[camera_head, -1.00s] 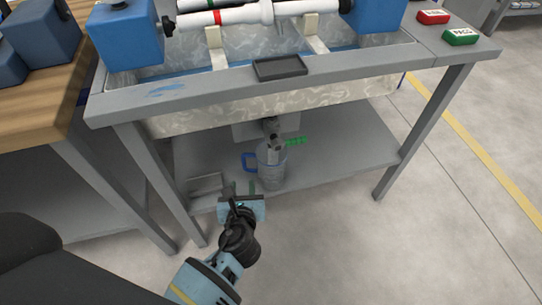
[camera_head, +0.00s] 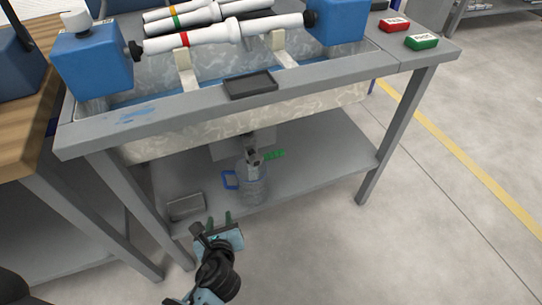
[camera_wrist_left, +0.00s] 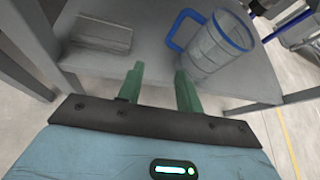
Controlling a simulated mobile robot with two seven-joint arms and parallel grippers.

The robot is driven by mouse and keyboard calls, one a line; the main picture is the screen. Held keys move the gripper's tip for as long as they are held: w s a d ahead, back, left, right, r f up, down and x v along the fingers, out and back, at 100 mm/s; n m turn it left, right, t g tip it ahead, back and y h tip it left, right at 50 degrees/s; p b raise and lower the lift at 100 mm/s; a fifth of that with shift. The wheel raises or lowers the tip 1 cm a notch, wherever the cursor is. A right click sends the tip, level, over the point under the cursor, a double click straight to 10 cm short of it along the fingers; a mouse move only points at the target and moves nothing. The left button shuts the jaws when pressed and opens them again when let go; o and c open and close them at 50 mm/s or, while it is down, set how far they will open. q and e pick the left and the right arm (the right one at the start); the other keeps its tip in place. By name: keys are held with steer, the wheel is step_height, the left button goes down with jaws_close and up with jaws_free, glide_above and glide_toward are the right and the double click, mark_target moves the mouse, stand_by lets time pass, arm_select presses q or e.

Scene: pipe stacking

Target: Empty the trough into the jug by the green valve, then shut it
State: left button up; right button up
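The trough (camera_head: 190,135) is a pale marbled basin set in a grey bench; a blue band shows inside, but I cannot tell its level. Beneath it hangs a grey outlet with a green valve handle (camera_head: 274,154). The clear jug (camera_head: 257,188) with blue handle and rim stands upright on the lower shelf below the outlet. It also shows in the left wrist view (camera_wrist_left: 212,52), right of the fingers. My left gripper (camera_head: 220,219) is open and empty, in front of the shelf and left of the jug. Its green fingers (camera_wrist_left: 160,85) are apart. My right gripper is out of view.
A grey block (camera_head: 186,207) lies on the shelf (camera_head: 310,170), left of the jug. Bench legs (camera_head: 395,135) stand at both sides. Pipes (camera_head: 222,32) lie over the trough between blue blocks. Red (camera_head: 394,24) and green (camera_head: 421,42) boxes sit at right.

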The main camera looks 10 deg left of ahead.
arm_select(q)
steer(key=s+a+f+n+g+h, duration=0.1)
steer(key=s+f+n+g, duration=0.2)
steer(key=s, duration=0.4)
steer(key=s+a+f+n+h, duration=0.1)
steer(key=s+f+n, duration=0.35)
steer(key=s, duration=0.35)
steer(key=s+d+r+n+g+h, duration=0.1)
steer(key=s+n+h, duration=0.1)
steer(key=s+n, duration=0.8)
steer(key=s+r+n+g+h, duration=0.1)
steer(key=s+n+g+h, duration=0.1)
steer(key=s+n, duration=0.7)
steer(key=s, duration=0.6)
steer(key=shift+s+d+r+n+h, duration=0.15)
steer(key=shift+s+d+n+h, duration=0.05)
steer(key=shift+d+n+h, duration=0.2)
